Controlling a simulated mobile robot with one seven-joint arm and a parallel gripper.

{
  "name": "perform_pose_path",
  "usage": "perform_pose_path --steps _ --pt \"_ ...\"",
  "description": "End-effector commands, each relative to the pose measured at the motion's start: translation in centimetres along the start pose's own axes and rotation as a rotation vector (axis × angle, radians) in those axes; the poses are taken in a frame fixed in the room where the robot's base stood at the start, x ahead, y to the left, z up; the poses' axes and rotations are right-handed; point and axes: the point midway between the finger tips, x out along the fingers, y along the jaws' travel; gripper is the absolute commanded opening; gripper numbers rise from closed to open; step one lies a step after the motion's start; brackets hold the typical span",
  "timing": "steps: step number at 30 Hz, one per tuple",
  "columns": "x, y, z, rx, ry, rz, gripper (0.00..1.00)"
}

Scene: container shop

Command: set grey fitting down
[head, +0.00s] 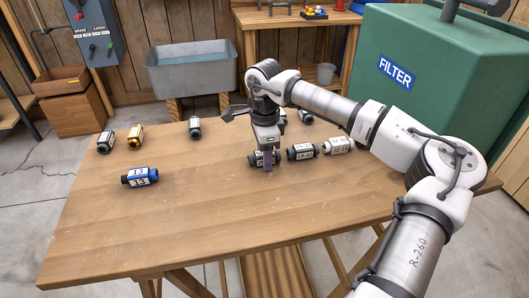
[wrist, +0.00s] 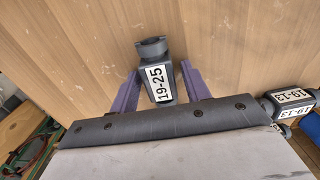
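The grey fitting (wrist: 158,82), labelled 19-25, lies between the two purple fingers of my gripper (wrist: 161,68) in the wrist view. A narrow gap shows on each side of it, so the gripper looks open around it. In the head view the fitting (head: 254,159) appears to rest on the wooden table (head: 200,228), partly hidden by my gripper (head: 266,162), which points down over it.
To its right lie a dark fitting (head: 302,152), labelled 19-13 in the wrist view (wrist: 291,99), and a pale fitting (head: 338,145). A blue fitting (head: 140,177), a yellow one (head: 135,136) and others lie apart. The table's front is clear. A green filter box (head: 440,100) stands behind right.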

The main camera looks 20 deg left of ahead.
Motion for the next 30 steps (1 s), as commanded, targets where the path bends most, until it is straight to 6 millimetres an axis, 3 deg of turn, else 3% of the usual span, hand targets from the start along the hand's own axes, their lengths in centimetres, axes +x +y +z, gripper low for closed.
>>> perform_pose_path --steps 13,24,30 --pt "-1.0 -0.1 0.0 0.001 0.001 -0.001 0.52" --pt "-8.6 -0.1 -0.1 0.002 0.002 -0.003 0.52" --pt "-11.5 -0.1 0.0 0.0 0.002 -0.001 0.52"
